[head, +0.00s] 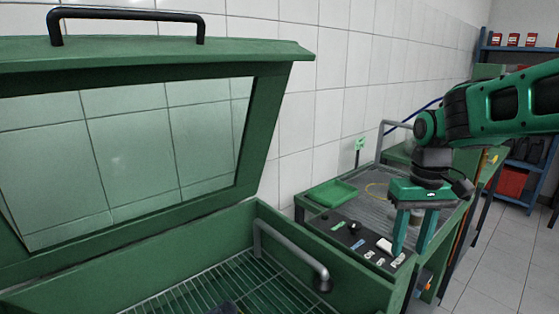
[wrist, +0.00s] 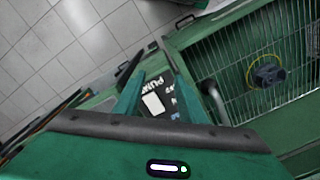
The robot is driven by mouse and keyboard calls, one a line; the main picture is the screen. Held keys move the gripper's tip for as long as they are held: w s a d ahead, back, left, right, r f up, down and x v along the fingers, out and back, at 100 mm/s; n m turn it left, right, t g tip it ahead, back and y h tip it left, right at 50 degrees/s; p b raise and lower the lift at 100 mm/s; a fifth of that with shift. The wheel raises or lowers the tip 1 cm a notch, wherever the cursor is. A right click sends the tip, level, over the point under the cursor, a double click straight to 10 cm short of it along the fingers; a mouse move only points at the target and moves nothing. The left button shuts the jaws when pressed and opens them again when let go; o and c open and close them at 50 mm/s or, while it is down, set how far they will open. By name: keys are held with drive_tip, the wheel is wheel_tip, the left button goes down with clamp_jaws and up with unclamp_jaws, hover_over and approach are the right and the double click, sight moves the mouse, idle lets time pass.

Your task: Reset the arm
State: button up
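My gripper (head: 411,232) hangs at the right of the head view, pointing down with its two green fingers spread apart. Nothing shows between the fingers. It is above or in front of the dark label panel of the green bench; the gap to the panel is hard to judge. My green arm (head: 500,105) reaches in from the right edge.
A green washer cabinet (head: 330,262) with its windowed lid (head: 287,50) raised fills the left. A dark part (wrist: 268,74) lies on its grate in the wrist view. A green tray (head: 333,192) sits on the bench. Blue shelves (head: 520,190) stand behind; tiled floor is clear at right.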

drive_tip(key=s+d+f+m, duration=0.2)
drive_tip(key=s+d, duration=0.4)
drive_tip(key=s, duration=0.5)
drive_tip(key=s+d+f+m, duration=0.3)
drive_tip(key=s+d, duration=0.3)
drive_tip(key=s, duration=0.4)
drive_tip(key=shift+s+m, duration=0.4)
drive_tip(key=shift+m, duration=0.5)
